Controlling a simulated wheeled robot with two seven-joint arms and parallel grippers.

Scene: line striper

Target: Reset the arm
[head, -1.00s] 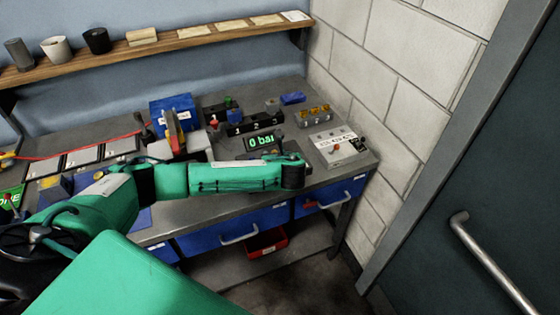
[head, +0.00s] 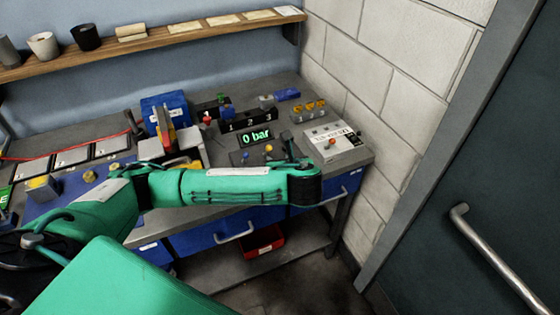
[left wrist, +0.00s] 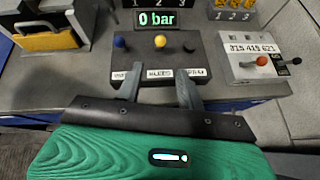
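My left arm reaches across the front of the bench. Its gripper (left wrist: 160,88) is open and empty in the left wrist view, its two grey fingers apart over the front edge of a dark control box (left wrist: 205,65). That box carries a blue, a yellow and a black knob, and the yellow knob (left wrist: 160,41) lies beyond the gap between the fingers. I cannot tell whether a finger touches the box. In the head view my wrist hides part of the bench edge. My right gripper is in neither view.
A green display (head: 256,138) reads 0 bar behind the knob box. A pale box with a red knob (head: 336,142) stands to the right, near the block wall. A door (head: 480,180) is at far right.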

